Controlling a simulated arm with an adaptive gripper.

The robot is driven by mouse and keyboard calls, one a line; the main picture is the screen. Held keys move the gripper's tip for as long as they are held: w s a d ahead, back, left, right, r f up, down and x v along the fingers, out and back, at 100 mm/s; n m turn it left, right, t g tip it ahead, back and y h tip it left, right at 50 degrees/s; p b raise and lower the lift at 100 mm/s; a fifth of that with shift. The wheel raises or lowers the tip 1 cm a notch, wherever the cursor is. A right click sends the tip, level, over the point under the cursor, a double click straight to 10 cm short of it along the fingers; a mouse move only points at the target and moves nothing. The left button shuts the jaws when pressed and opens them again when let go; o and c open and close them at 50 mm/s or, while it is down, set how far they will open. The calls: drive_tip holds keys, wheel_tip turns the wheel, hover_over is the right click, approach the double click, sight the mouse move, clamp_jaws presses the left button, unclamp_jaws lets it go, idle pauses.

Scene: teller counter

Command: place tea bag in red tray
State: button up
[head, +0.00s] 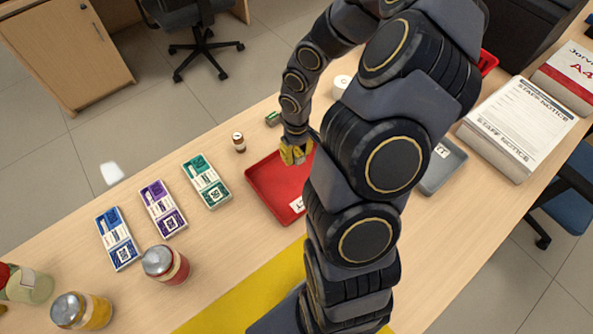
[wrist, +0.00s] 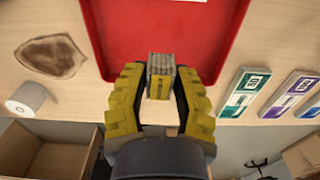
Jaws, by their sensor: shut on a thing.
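My gripper (head: 294,153) is over the far edge of the red tray (head: 262,183), partly seen behind my arm. In the wrist view, my gripper (wrist: 160,85) has its yellow fingers on either side of a small boxy thing (wrist: 160,68), grey-striped on top with a yellow face. This appears to be the tea bag, held between the fingers. The red tray also fills the upper part of the wrist view (wrist: 120,45), and the held thing overlaps its near edge there. I cannot tell its height above the tray. My arm hides much of the tray's right side in the head view.
Blue, purple and green printed packs (head: 206,182) lie left of the tray. A small brown bottle (head: 239,142) and a green item (head: 272,118) stand near its far side. Jars (head: 165,264) stand at front left. A grey tray (head: 442,165) and paper stack (head: 522,125) are right.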

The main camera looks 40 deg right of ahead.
sight(296, 179)
drive_tip(key=shift+s+a+f+n, duration=0.1)
drive_tip(key=shift+s+f+n, duration=0.05)
drive_tip(key=shift+f+n, duration=0.15)
wheel_tip(296, 179, down, 3)
drive_tip(key=shift+f, duration=2.3)
drive_tip(key=shift+f, duration=0.1)
drive_tip(key=o, duration=0.7)
drive_tip(key=shift+c, duration=0.2)
drive_tip(key=shift+a, duration=0.1)
